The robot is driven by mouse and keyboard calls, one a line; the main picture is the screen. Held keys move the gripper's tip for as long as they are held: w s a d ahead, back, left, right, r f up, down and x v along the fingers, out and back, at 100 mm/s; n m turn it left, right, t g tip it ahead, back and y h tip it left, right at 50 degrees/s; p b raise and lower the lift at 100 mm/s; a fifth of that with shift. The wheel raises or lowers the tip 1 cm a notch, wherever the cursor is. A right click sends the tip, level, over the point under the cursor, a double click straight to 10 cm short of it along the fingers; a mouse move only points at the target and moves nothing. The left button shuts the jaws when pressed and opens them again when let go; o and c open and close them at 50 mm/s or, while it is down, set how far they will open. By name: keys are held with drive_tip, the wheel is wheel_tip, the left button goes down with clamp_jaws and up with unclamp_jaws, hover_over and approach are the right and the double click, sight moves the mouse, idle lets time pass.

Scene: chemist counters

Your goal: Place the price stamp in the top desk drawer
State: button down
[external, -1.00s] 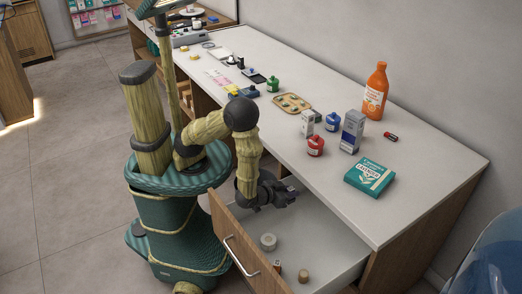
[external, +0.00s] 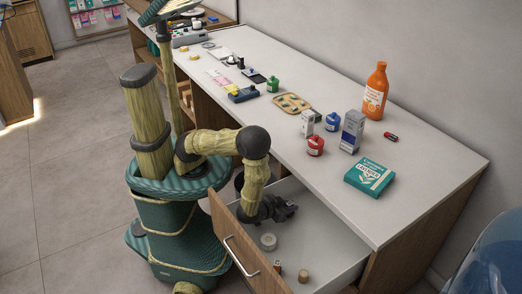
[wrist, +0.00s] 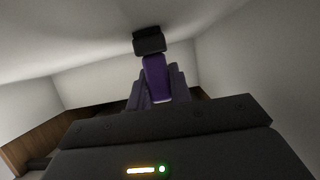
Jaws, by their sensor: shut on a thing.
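The top desk drawer (external: 338,246) is pulled open at the near side of the desk. My gripper (external: 288,208) is inside the drawer's outline, at its left part, and looks low over the drawer floor. In the wrist view my gripper (wrist: 158,92) is shut on a purple piece with a black end, which I take to be the price stamp (wrist: 155,75). Pale drawer walls surround it there. Whether the stamp touches the drawer floor I cannot tell. In the external view the stamp cannot be made out against the dark fingers.
A tape roll (external: 268,242) and small brown items (external: 303,276) lie in the drawer near its front. The drawer front (external: 245,255) stands close to my arm. Bottles, boxes and a wooden tray (external: 292,104) stand on the desktop above. The drawer's right part is clear.

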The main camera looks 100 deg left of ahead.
sight(287, 204)
drive_tip(key=c, duration=1.3)
unclamp_jaws()
drive_tip(key=s+d+r+p, duration=0.2)
drive_tip(key=shift+d+r+p, duration=0.1)
drive_tip(key=shift+r+p, duration=0.05)
drive_tip(key=shift+p, duration=0.15)
wheel_tip(287, 204, up, 6)
drive_tip(key=p, duration=0.5)
